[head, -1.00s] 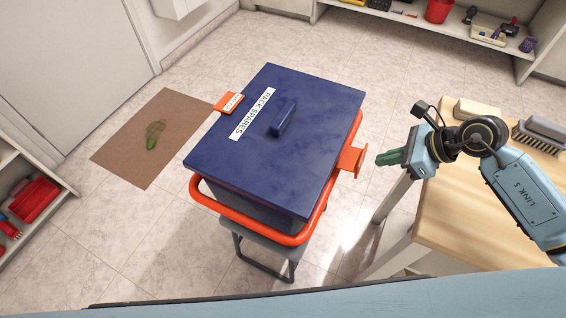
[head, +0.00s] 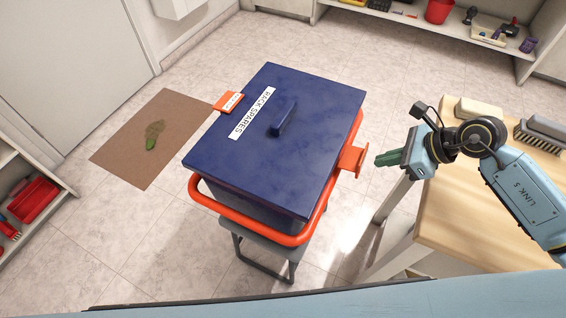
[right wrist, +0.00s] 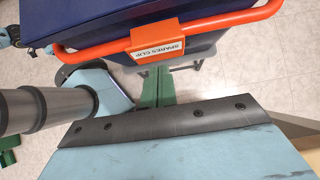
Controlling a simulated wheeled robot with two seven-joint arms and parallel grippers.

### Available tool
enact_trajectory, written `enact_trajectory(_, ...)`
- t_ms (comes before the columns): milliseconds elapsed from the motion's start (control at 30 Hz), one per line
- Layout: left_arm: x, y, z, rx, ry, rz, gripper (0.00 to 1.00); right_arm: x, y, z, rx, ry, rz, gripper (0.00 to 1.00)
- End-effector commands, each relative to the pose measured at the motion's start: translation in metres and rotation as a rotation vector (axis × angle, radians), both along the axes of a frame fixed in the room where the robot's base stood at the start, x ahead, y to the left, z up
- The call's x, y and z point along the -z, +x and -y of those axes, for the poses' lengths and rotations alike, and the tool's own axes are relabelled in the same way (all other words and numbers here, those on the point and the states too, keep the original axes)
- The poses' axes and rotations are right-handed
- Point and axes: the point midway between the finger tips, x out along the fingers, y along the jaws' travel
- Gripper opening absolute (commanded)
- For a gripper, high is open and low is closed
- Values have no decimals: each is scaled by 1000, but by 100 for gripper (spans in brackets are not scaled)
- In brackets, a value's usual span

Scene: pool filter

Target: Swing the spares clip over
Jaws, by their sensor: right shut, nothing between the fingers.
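The spares clip (head: 352,160) is an orange block on the right side of a dark blue lidded box (head: 250,185). The lid carries a "RACK SPARES" label. In the right wrist view the "SPARES CLIP" label shows on the clip (right wrist: 150,43), which sits at the orange rail (right wrist: 90,47). A second orange clip (head: 228,103) with a small label sits at the lid's left edge. My right gripper (head: 386,158), with green fingers, is shut and empty, just right of the spares clip with a small gap. Its fingers (right wrist: 157,86) also show in the right wrist view, below the clip.
The box rests on a grey stand (head: 268,255). A wooden table (head: 470,215) with a brush (head: 541,132) is at the right, close to my right arm. A brown mat (head: 125,165) lies at the left. Shelves stand at the left and back.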

Motion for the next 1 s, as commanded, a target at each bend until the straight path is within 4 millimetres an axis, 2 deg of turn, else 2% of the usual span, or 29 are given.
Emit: enact_trajectory(1000, 3, 0, 0, 0, 0, 0, 0, 3, 8, -13, -1, 0, -1, 0)
